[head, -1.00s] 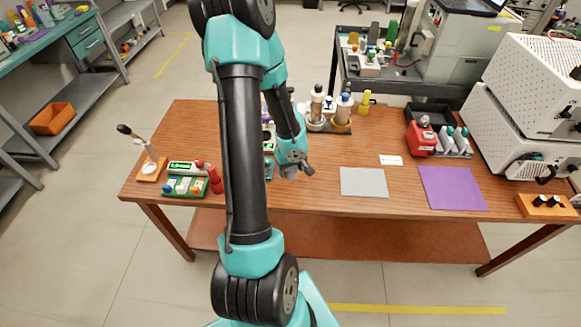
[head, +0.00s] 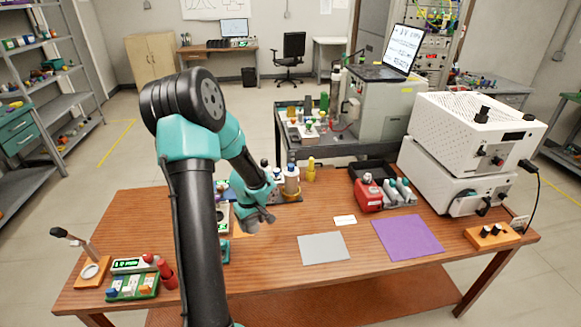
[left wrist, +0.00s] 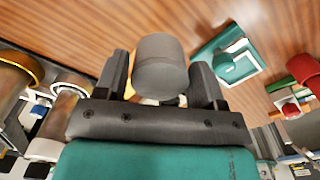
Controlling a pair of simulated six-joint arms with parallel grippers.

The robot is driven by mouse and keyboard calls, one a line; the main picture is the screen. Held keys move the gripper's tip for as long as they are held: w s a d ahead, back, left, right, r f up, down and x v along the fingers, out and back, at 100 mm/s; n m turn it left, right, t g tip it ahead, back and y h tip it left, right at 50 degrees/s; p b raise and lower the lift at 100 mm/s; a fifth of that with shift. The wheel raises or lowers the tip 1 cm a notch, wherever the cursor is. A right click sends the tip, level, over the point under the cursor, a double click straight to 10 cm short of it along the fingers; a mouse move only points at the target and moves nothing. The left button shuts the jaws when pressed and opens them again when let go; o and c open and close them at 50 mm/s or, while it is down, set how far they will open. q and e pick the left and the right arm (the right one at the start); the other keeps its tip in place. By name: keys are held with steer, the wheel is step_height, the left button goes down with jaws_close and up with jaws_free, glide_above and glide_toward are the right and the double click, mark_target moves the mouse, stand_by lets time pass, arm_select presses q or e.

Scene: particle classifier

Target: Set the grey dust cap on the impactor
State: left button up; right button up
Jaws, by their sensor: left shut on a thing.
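My left gripper (head: 257,222) hangs over the middle of the wooden table, left of the grey mat. In the left wrist view my left gripper (left wrist: 160,84) is shut on the grey dust cap (left wrist: 161,62), a plain grey cylinder between the two dark fingers. The cap is too small to make out clearly in the head view. Metal and white cylinders with a brass ring (head: 291,182), perhaps including the impactor, stand behind the gripper, partly hidden by my arm. A brass-ringed cylinder (left wrist: 18,75) also shows at the left of the wrist view. My right gripper is not in view.
A grey mat (head: 324,248) and a purple mat (head: 408,237) lie flat on the table. A red device (head: 368,195) and white boxes (head: 455,150) stand to the right. A teal holder (left wrist: 228,62) is close by the gripper. A yellow bottle (head: 311,170) stands behind.

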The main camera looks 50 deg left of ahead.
arm_select(q)
steer(key=w+d+r, duration=0.1)
steer(key=w+r, duration=1.3)
steer(key=w, duration=0.3)
steer(key=shift+w+d, duration=0.2)
steer(key=shift+w, duration=0.2)
glide_above(291, 165)
steer(key=shift+d+f, duration=0.15)
steer(key=shift+f, duration=0.55)
steer(key=shift+w, duration=0.1)
steer(key=shift+f, duration=1.8)
steer(key=shift+f, duration=0.6)
